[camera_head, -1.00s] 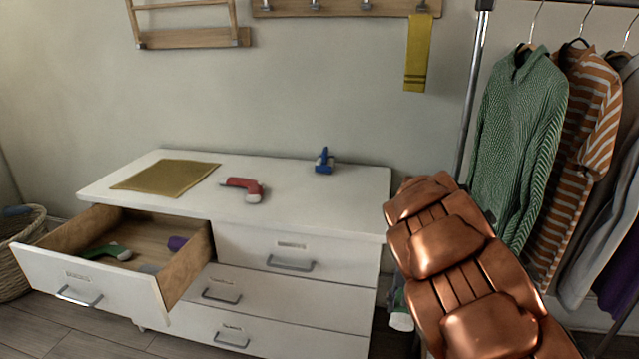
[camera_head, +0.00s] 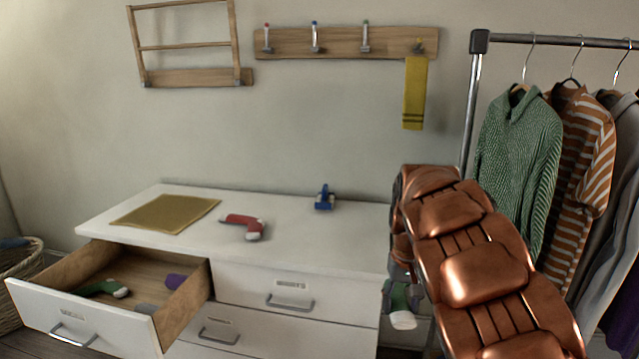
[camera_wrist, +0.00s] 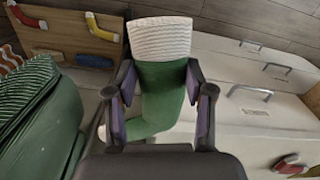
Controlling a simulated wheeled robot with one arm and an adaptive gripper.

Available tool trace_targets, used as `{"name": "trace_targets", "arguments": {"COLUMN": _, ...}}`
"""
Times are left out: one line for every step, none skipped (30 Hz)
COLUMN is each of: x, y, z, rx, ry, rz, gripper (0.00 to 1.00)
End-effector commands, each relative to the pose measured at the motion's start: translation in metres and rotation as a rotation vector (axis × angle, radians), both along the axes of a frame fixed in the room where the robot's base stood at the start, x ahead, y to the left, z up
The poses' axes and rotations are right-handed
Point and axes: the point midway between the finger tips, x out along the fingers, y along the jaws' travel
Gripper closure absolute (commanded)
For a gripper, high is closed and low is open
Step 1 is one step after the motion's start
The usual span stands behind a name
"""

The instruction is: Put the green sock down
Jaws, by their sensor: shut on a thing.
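My gripper (camera_wrist: 160,112) is shut on a green sock (camera_wrist: 160,92) with a white ribbed cuff, its two fingers on either side of the green part. The cuff points away from the palm in the wrist view. In the head view my copper arm hides most of the gripper. A green and white part of the sock (camera_head: 399,299) shows below the arm, beside the dresser's right side. Another green sock (camera_head: 104,288) with a white end lies in the open top-left drawer (camera_head: 85,323).
On the white dresser (camera_head: 320,248) are a mustard mat (camera_head: 166,213), a red sock (camera_head: 243,226) and a blue item (camera_head: 325,198). A clothes rack (camera_head: 467,140) stands right; a basket (camera_head: 20,262) is left.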

Motion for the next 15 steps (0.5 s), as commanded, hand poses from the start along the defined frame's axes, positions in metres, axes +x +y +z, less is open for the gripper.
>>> {"name": "trace_targets", "arguments": {"x": 0.000, "y": 0.000, "z": 0.005, "rx": 0.001, "ry": 0.001, "rz": 0.001, "gripper": 0.68}}
{"name": "trace_targets", "arguments": {"x": 0.000, "y": 0.001, "z": 0.006, "rx": 0.001, "ry": 0.000, "rz": 0.001, "gripper": 0.68}}
{"name": "trace_targets", "arguments": {"x": -0.001, "y": 0.001, "z": 0.007, "rx": 0.002, "ry": 0.001, "rz": 0.002, "gripper": 0.68}}
{"name": "trace_targets", "arguments": {"x": -0.001, "y": 0.002, "z": 0.008, "rx": 0.003, "ry": 0.001, "rz": 0.002, "gripper": 0.68}}
{"name": "trace_targets", "arguments": {"x": -0.001, "y": 0.002, "z": 0.008, "rx": 0.004, "ry": 0.001, "rz": 0.002, "gripper": 0.68}}
{"name": "trace_targets", "arguments": {"x": -0.002, "y": 0.002, "z": 0.010, "rx": 0.005, "ry": 0.002, "rz": 0.003, "gripper": 0.68}}
{"name": "trace_targets", "arguments": {"x": -0.002, "y": 0.003, "z": 0.010, "rx": 0.006, "ry": 0.003, "rz": 0.003, "gripper": 0.68}}
{"name": "trace_targets", "arguments": {"x": -0.002, "y": 0.003, "z": 0.011, "rx": 0.007, "ry": 0.004, "rz": 0.004, "gripper": 0.68}}
{"name": "trace_targets", "arguments": {"x": -0.003, "y": 0.003, "z": 0.012, "rx": 0.008, "ry": 0.004, "rz": 0.004, "gripper": 0.68}}
{"name": "trace_targets", "arguments": {"x": -0.003, "y": 0.004, "z": 0.013, "rx": 0.009, "ry": 0.005, "rz": 0.005, "gripper": 0.68}}
{"name": "trace_targets", "arguments": {"x": -0.004, "y": 0.004, "z": 0.014, "rx": 0.009, "ry": 0.005, "rz": 0.005, "gripper": 0.68}}
{"name": "trace_targets", "arguments": {"x": -0.004, "y": 0.004, "z": 0.017, "rx": 0.010, "ry": 0.005, "rz": 0.005, "gripper": 0.68}}
{"name": "trace_targets", "arguments": {"x": -0.005, "y": 0.004, "z": 0.018, "rx": 0.010, "ry": 0.004, "rz": 0.006, "gripper": 0.68}}
{"name": "trace_targets", "arguments": {"x": -0.006, "y": 0.005, "z": 0.020, "rx": 0.011, "ry": 0.005, "rz": 0.006, "gripper": 0.68}}
{"name": "trace_targets", "arguments": {"x": -0.007, "y": 0.005, "z": 0.023, "rx": 0.012, "ry": 0.005, "rz": 0.006, "gripper": 0.68}}
